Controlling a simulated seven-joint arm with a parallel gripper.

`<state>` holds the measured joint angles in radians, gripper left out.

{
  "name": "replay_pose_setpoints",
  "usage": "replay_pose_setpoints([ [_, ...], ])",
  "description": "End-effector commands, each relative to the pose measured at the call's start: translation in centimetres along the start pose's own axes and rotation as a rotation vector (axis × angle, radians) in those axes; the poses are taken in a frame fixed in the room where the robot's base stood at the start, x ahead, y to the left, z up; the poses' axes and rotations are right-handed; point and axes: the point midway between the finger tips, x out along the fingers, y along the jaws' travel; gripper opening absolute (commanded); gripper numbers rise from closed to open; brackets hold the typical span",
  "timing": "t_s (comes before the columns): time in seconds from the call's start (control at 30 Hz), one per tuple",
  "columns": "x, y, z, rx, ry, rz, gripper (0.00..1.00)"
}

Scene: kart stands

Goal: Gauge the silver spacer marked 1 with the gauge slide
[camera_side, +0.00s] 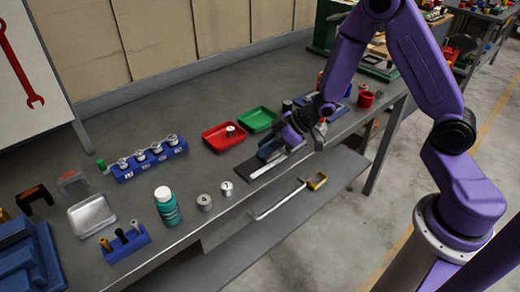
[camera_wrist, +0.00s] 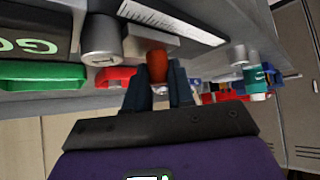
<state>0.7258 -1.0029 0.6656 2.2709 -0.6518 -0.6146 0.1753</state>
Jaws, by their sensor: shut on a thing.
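The gauge slide is a grey block (camera_wrist: 140,40) with an orange-red knob (camera_wrist: 157,66) and a white ruled scale (camera_wrist: 185,20) beside it in the wrist view. My gripper (camera_wrist: 158,88) is shut on the knob. A silver spacer (camera_wrist: 101,40) with a mark that looks like 1 stands beside the slide block; I cannot tell whether they touch. In the side view my gripper (camera_side: 296,140) is low over the gauge, whose pale strip (camera_side: 268,168) shows near the bench front. My gripper hides much of the gauge there, and I cannot make out this spacer.
A red tray (camera_side: 213,143) holding one silver spacer and a green tray (camera_side: 258,119) lie behind the gauge. A blue rack (camera_side: 150,164) with several spacers, two loose spacers (camera_side: 204,202) and a teal bottle (camera_side: 167,205) stand left. A dark GO sign (camera_wrist: 35,35) is close by.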

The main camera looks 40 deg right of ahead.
Motion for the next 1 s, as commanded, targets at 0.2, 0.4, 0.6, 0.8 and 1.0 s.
replay_pose_setpoints([
  [0.2,-0.4,0.9,0.4,0.013,-0.002,0.014,0.09],
  [0.4,-0.4,1.0,0.4,0.015,-0.002,0.017,0.47],
  [0.6,-0.3,0.7,0.3,0.011,-0.002,0.011,0.47],
  [0.8,-0.9,0.6,0.2,0.009,-0.001,0.009,0.47],
  [1.0,-3.5,0.6,0.2,0.008,0.002,0.011,0.47],
])
